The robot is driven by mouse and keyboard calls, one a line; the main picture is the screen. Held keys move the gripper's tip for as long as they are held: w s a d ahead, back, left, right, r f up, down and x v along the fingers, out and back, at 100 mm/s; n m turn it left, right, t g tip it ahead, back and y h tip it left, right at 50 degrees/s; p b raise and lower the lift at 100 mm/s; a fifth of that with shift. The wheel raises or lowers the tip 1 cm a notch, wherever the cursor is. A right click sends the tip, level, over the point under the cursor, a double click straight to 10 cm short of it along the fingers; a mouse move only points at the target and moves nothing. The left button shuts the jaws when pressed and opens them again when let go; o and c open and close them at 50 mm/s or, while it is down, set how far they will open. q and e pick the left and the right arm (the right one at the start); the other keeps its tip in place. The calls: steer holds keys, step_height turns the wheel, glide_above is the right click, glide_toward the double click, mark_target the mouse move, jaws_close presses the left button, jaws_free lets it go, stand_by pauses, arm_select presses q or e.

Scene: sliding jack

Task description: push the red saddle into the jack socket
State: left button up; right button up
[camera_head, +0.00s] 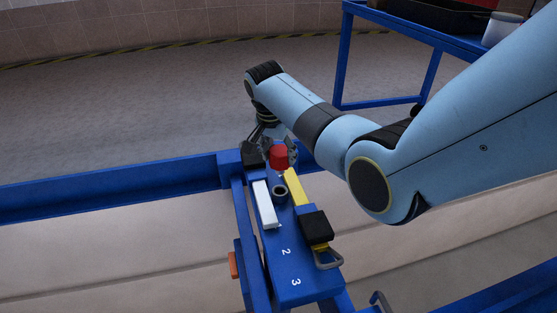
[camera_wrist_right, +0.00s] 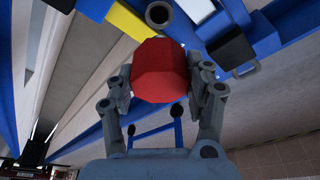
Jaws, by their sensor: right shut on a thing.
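The red saddle (camera_head: 278,157) is a faceted red block at the far end of the blue jack beam (camera_head: 282,257). In the right wrist view the red saddle (camera_wrist_right: 159,72) sits between the two fingers. My right gripper (camera_head: 279,150) is shut on it. A dark round socket (camera_head: 280,191) stands on the beam just nearer than the saddle, between a white bar and a yellow bar. It also shows as a dark ring (camera_wrist_right: 158,14) in the wrist view, apart from the saddle in the picture. My left gripper is not in view.
The white bar (camera_head: 265,205) and yellow bar (camera_head: 296,187) flank the socket. A black block (camera_head: 316,225) and a metal handle (camera_head: 328,259) are on the beam's right. Blue rails (camera_head: 110,190) surround it. A blue table (camera_head: 430,38) stands at the back right.

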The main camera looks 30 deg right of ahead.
mark_target(279, 173)
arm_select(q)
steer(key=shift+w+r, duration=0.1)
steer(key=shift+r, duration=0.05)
arm_select(e)
steer(key=shift+r, duration=0.1)
steer(key=shift+r+p, duration=0.1)
steer(key=shift+p, duration=0.25)
steer(key=shift+f, duration=0.3)
steer(key=b+x, duration=0.1)
steer(key=x, duration=0.2)
steer(key=shift+s+a+f+b, duration=0.15)
steer(key=shift+s+a+b, duration=0.1)
steer(key=shift+a+b, duration=0.1)
steer(key=shift+a+b+x, duration=0.2)
steer(key=shift+b+x, duration=0.35)
steer(key=shift+x, duration=0.5)
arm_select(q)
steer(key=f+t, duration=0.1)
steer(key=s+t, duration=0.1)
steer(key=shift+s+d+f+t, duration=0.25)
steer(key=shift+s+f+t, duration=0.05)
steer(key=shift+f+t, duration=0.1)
arm_select(e)
steer(key=shift+f, duration=0.1)
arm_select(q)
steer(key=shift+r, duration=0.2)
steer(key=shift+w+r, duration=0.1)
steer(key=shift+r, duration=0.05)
